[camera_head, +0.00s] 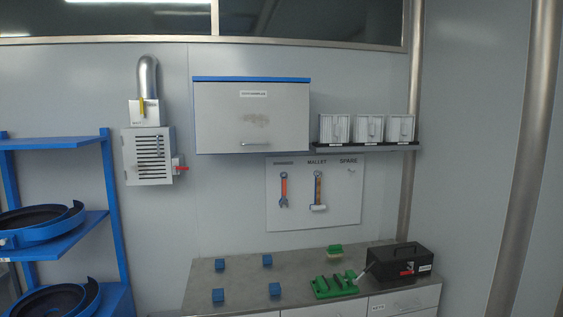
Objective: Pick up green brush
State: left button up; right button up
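A small block with a green top and a pale tan lower part (334,250) lies near the back of the grey worktop; it may be the green brush, but it is too small to be sure. A green tray-like piece (322,290) with dark slots lies in front of it, and a green rounded part sits at its right end. A thin light handle or rod rises beside that end, near the toolbox. Neither of my grippers is in view.
The grey worktop (240,281) also holds several blue cubes (219,264) on its left half. A black toolbox (400,262) stands at the right. Above hang a tool board (340,215), a cabinet (252,117) and a shelf with white boxes. A blue rack (116,215) stands left.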

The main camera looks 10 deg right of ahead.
aim_at(336, 250)
jog(key=i+l+u, duration=0.2)
jog(key=l, duration=0.45)
jog(key=i+l+u, duration=0.1)
jog(key=l+u, duration=0.15)
jog(key=l, duration=0.4)
jog(key=l+u, duration=0.2)
jog(key=l, duration=0.45)
jog(key=i, duration=0.05)
